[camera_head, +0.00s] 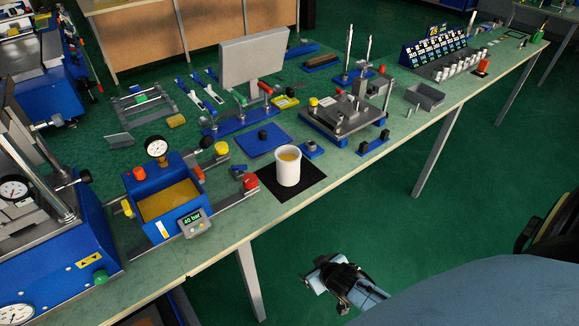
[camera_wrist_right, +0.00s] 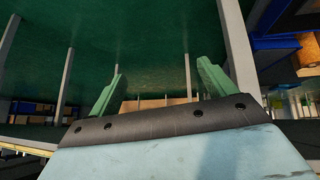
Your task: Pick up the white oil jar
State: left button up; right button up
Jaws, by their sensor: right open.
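The white oil jar (camera_head: 288,168) stands upright on a black square mat (camera_head: 309,184) near the front edge of the green bench. Yellowish contents show in its open top. My right gripper (camera_head: 328,279) is in front of the bench and below its top, well apart from the jar. In the right wrist view its two green fingers (camera_wrist_right: 158,92) are spread with nothing between them. The jar does not show in the right wrist view. My left gripper is in neither view.
A blue press unit with a gauge (camera_head: 163,205) stands left of the jar. A red knob (camera_head: 250,182) is close to the jar's left. A blue plate (camera_head: 263,140) lies behind it, and a metal fixture (camera_head: 347,115) stands to the right. Bench legs (camera_head: 250,283) rise near my right gripper.

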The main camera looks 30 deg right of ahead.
jog(key=w+r+m+t, duration=0.1)
jog(key=w+r, duration=0.2)
jog(key=r, duration=0.4)
jog(key=w+r+t, duration=0.2)
jog(key=w+r, duration=0.2)
jog(key=r, duration=0.2)
jog(key=m+t+h+p, duration=0.1)
jog(key=m+t, duration=0.1)
jog(key=t, duration=0.1)
send_near(290, 162)
jog(key=b+x, duration=0.1)
jog(key=x, duration=0.6)
jog(key=shift+w, duration=0.3)
jog(key=x, duration=0.2)
jog(key=b+x, duration=0.1)
jog(key=d+x, duration=0.1)
jog(key=x, duration=0.1)
jog(key=shift+w+f+b, duration=0.15)
jog(key=shift+w+b, duration=0.1)
jog(key=shift+b, duration=0.05)
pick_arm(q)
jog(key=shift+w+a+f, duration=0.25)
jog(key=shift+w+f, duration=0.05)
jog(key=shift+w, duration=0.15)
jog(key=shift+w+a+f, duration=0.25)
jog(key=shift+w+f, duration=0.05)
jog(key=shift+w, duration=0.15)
